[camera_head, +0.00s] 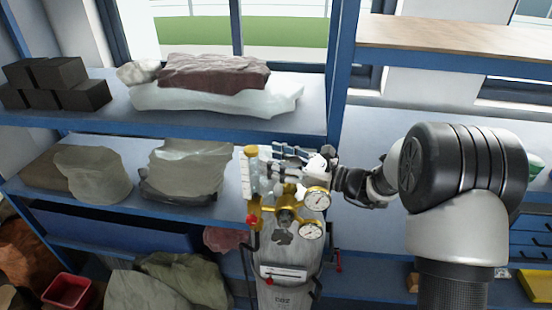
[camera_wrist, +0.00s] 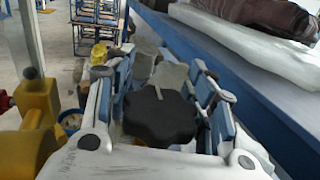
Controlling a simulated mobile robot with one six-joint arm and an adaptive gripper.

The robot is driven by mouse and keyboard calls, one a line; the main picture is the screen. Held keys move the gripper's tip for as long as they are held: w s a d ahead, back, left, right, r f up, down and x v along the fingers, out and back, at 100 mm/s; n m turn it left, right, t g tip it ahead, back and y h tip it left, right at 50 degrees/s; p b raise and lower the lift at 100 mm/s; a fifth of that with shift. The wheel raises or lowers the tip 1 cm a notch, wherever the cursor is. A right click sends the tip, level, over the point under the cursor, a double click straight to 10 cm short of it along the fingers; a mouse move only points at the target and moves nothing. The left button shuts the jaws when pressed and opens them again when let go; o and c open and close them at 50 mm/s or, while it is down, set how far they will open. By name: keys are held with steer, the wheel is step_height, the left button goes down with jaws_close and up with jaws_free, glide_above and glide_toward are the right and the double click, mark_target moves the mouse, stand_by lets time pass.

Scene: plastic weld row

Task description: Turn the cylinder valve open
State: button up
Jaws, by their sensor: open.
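A grey gas cylinder (camera_head: 300,258) stands upright at the front of the shelves in the head view, with a label on its body. A brass regulator (camera_head: 285,217) with two round gauges (camera_head: 316,199) and a clear flow tube (camera_head: 251,178) with a yellow cap sits at its top. My gripper (camera_head: 283,161) reaches in from the right above the regulator. In the wrist view a black lobed valve knob (camera_wrist: 160,117) lies between the two fingers of my gripper (camera_wrist: 160,85). The fingers are open on either side of it; I cannot tell whether they touch it. The knob is hidden in the head view.
Blue shelves (camera_head: 230,128) stand close behind the cylinder, bearing filled sacks (camera_head: 190,165) and dark blocks (camera_head: 60,82). Yellow and brass fittings (camera_wrist: 40,105) are close at the left in the wrist view. A red bin (camera_head: 68,291) is at the lower left.

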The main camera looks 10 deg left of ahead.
steer(key=c, duration=0.8)
steer(key=shift+a, duration=0.1)
steer(key=shift+c, duration=0.2)
steer(key=shift+f, duration=0.1)
steer(key=shift+c, duration=0.7)
